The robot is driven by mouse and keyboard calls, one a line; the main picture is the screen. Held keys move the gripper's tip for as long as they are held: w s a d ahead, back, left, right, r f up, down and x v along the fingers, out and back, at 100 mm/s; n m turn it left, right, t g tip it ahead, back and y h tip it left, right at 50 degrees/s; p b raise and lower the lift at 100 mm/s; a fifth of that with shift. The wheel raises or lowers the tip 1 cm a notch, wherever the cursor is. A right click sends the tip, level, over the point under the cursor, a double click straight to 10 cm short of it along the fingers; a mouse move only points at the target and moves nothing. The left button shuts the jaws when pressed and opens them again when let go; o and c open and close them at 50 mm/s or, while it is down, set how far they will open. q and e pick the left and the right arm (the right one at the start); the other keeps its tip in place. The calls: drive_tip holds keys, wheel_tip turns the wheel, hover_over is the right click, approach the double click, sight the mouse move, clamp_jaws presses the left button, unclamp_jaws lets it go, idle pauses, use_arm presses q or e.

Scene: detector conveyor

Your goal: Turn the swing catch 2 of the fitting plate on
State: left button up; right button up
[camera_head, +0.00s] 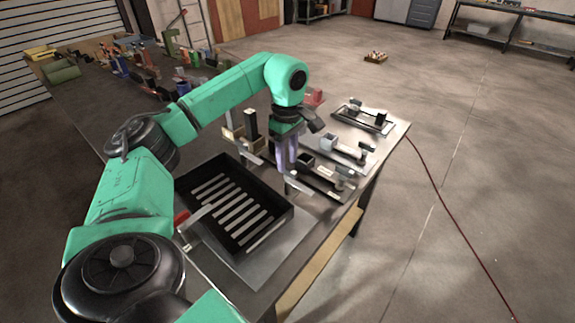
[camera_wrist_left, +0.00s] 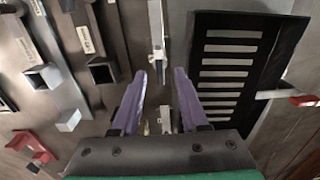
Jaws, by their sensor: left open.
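My left gripper (camera_head: 287,165) points down over the table with its purple fingers apart and nothing visible between them. In the left wrist view the open fingertips (camera_wrist_left: 161,80) show from above, with a light metal bar (camera_wrist_left: 156,28) just beyond them. In the head view a light metal bar (camera_head: 298,184) lies by the fingertips; contact cannot be told. It may be a swing catch, but I cannot read which number. A dark plate with fittings (camera_head: 325,182) lies to the right of the gripper. My right gripper is out of view.
A black slotted tray (camera_head: 278,222) lies in front on the table. Other fixtures stand close by, including a plate with blocks (camera_head: 350,152) and a framed plate (camera_head: 345,119). A red-handled part (camera_head: 181,219) is at the tray's left. Floor to the right is mostly free.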

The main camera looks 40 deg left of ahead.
use_arm(q)
drive_tip(key=shift+d+f, duration=0.1)
drive_tip(key=shift+f, duration=1.15)
clamp_jaws()
idle(0.4)
